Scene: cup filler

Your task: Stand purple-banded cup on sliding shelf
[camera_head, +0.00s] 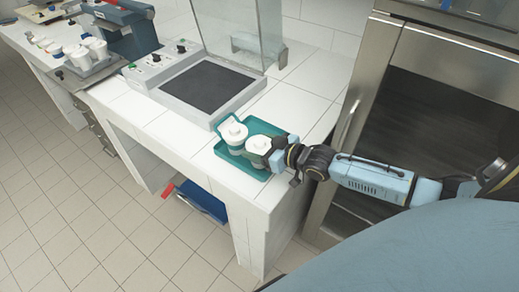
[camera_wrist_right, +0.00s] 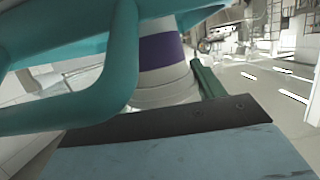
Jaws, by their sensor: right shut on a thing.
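The purple-banded cup (camera_wrist_right: 162,52) shows in the right wrist view behind a teal tray handle (camera_wrist_right: 122,70). In the head view two white lidded cups stand side by side on a teal tray (camera_head: 240,164) on the counter; no purple band is visible there. The cup beside my gripper (camera_head: 257,146) appears to be the banded one. My right gripper (camera_head: 273,157) is at the tray's right end, shut on what appears to be its handle. Its grip is partly hidden. My left gripper is out of view. I cannot tell which surface is the sliding shelf.
A grey unit with a dark square plate (camera_head: 207,86) and knobs stands behind the tray, with a clear panel (camera_head: 240,30). Several white cups (camera_head: 82,54) stand by a blue-grey machine (camera_head: 125,32) at far left. A steel cabinet (camera_head: 335,175) stands right.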

